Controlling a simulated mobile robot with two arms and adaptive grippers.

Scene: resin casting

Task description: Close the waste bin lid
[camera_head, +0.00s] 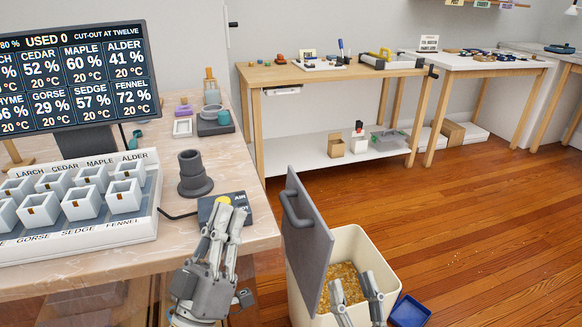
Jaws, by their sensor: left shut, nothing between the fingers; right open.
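The cream waste bin (376,258) stands on the floor by the right end of the near table, with yellowish scraps inside. Its grey lid (313,250) stands steeply upright along the bin's left side, so the bin is open. A dark handle (294,207) sticks out from the lid's left face. My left gripper (231,212) is shut and empty, to the left of the lid and apart from it, near the table's right edge. My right gripper (352,283) is open, fingers upward in front of the bin's opening, hiding part of it. I cannot tell its exact depth.
A blue tray (409,311) lies on the floor right of the bin. The near table (125,262) carries a rack of white cups, a dark grey cylinder (194,176) and a monitor (75,75). Workbenches line the back wall. The wooden floor to the right is clear.

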